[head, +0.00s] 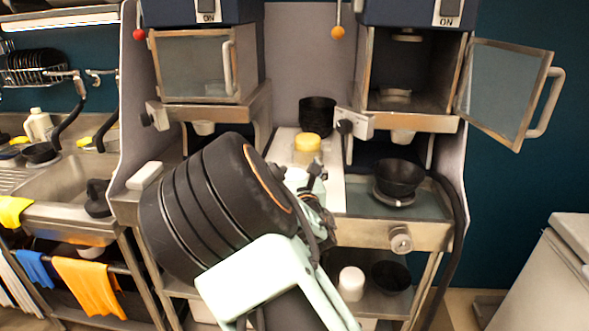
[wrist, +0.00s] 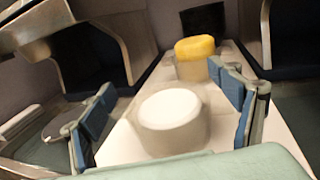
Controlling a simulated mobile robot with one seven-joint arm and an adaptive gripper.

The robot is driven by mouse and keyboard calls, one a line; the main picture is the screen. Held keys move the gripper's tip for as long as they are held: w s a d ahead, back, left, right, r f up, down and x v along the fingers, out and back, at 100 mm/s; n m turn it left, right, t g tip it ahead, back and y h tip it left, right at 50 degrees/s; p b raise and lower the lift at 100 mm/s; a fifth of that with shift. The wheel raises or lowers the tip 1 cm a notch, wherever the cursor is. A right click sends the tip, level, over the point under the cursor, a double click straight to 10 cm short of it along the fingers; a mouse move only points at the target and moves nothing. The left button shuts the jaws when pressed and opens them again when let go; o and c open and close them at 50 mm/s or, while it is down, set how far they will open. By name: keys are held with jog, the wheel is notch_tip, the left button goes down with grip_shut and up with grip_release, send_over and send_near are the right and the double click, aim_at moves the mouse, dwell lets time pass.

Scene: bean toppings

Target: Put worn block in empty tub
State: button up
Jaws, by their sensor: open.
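My gripper (wrist: 170,104) is open, with blue-padded fingers on either side of a pale round tub (wrist: 172,122) with a white top. I cannot tell whether the fingers touch it, or whether the white top is a lid or contents. Behind it on the white counter strip, a yellow rounded piece (wrist: 195,46) sits on a clear tub (wrist: 191,70); the yellow piece also shows in the head view (head: 307,142). A white block (head: 145,175) lies on the left station's ledge. I cannot tell which piece is the worn block. My arm hides part of the counter in the head view.
A black bowl (head: 399,177) stands on the right station, below an open glass door (head: 506,88). Stacked black bowls (head: 317,116) stand at the back. A white tub (head: 351,283) and a dark bowl (head: 391,276) are on the lower shelf. A sink (head: 62,181) is left.

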jog(key=v, duration=1.2)
jog(key=shift+w+r, duration=0.1)
jog(key=shift+r, duration=0.05)
